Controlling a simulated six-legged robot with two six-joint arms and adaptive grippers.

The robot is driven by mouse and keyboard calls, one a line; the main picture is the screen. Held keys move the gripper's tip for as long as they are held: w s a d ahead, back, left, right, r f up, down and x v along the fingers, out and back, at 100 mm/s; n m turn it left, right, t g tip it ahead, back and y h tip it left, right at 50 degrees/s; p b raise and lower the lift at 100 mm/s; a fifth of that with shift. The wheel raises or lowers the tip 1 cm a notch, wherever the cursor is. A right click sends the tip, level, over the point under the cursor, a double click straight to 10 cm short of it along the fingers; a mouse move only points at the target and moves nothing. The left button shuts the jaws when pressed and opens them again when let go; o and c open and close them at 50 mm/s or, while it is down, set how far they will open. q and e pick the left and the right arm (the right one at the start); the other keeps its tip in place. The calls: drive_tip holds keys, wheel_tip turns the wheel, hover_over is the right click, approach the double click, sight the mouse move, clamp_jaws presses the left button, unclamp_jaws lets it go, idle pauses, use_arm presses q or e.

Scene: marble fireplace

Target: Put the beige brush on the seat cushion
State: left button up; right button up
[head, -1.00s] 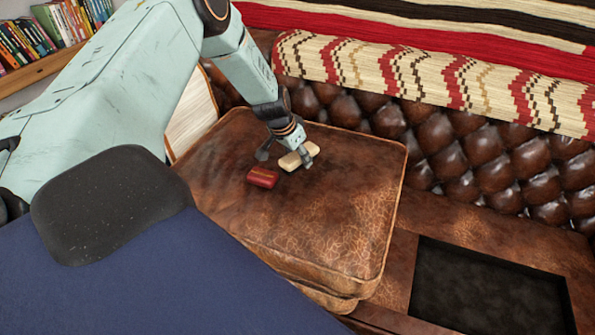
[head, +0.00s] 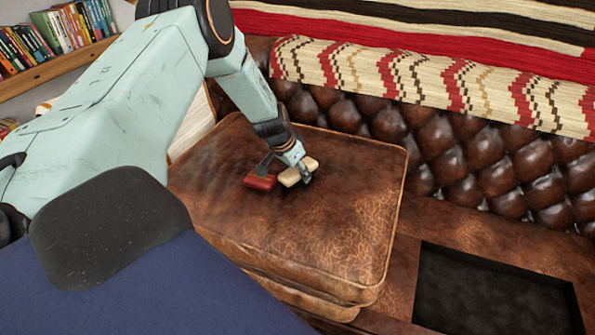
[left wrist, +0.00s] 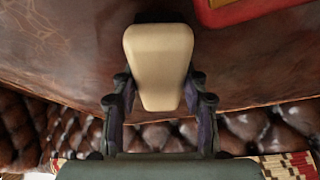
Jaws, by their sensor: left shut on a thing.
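The beige brush (head: 293,175) is at the tip of my left gripper (head: 285,173), over the brown leather seat cushion (head: 330,235). In the left wrist view the beige brush (left wrist: 158,55) sits between the two fingers of my left gripper (left wrist: 158,95), which are shut on it. The leather seat cushion (left wrist: 60,40) lies behind it there. I cannot tell whether the brush touches the cushion. My right gripper is not in view.
A red brush-like block (head: 260,182) lies on the cushion just left of the beige brush; its corner shows in the left wrist view (left wrist: 245,10). A dark open recess (head: 490,290) is at right. A tufted leather backrest (head: 450,155) stands behind. The cushion's front right is clear.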

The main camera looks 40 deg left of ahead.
sight(292, 172)
use_arm(q)
drive_tip(key=o, duration=1)
drive_tip(key=p+v, duration=0.6)
drive_tip(key=shift+r, duration=0.45)
drive_tip(key=p+v, duration=0.6)
drive_tip(key=s+d+f, duration=0.2)
drive_tip(key=s+d, duration=0.1)
drive_tip(key=d, duration=0.2)
drive_tip(key=s+d+f+g, duration=0.1)
drive_tip(key=s+d+f, duration=0.2)
drive_tip(key=s+d, duration=0.1)
drive_tip(key=s+d+f+g, duration=0.1)
drive_tip(key=s+d+f, duration=0.1)
drive_tip(key=s+d, duration=0.2)
drive_tip(key=shift+s+d+f, duration=0.1)
drive_tip(key=shift+d+f, duration=0.15)
drive_tip(key=shift+d, duration=0.6)
drive_tip(key=s+d+g, duration=0.1)
drive_tip(key=s+d, duration=0.1)
drive_tip(key=s, duration=0.5)
drive_tip(key=s+d+n, duration=0.1)
drive_tip(key=s+d, duration=0.2)
drive_tip(key=s, duration=0.5)
drive_tip(key=s+d+g, duration=0.1)
drive_tip(key=s+d, duration=0.2)
drive_tip(key=s, duration=0.5)
drive_tip(key=shift+d+r+g, duration=0.1)
drive_tip(key=shift+r+g, duration=0.1)
drive_tip(key=shift+g, duration=0.1)
